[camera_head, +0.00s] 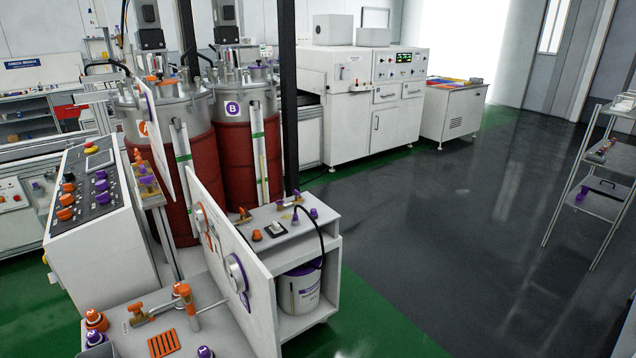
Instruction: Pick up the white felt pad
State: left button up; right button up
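I cannot make out a white felt pad in the head view. White surfaces show in several places, but none can be told as a felt pad at this size. Neither my left nor my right gripper is in view. In the foreground, a grey bench top (235,342) carries an orange-handled valve fitting (155,308), an orange slotted piece (164,343) and orange and purple knobs. A small white table (318,226) behind it holds switches and small fittings, with a white pail (299,291) on its lower shelf.
Two red-bodied tanks, marked A (187,205) and B (234,165), stand behind a sloped control console (88,192). A white machine (352,100) and a cart (455,112) stand at the back. A metal shelf rack (601,184) stands right. The dark floor (450,215) between is clear.

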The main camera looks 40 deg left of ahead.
aim_at(276, 228)
jog(key=i, duration=2.05)
jog(key=u, duration=2.6)
jog(key=i, duration=1.6)
jog(key=u, duration=0.95)
jog(key=k, duration=0.2)
jog(key=u, duration=0.05)
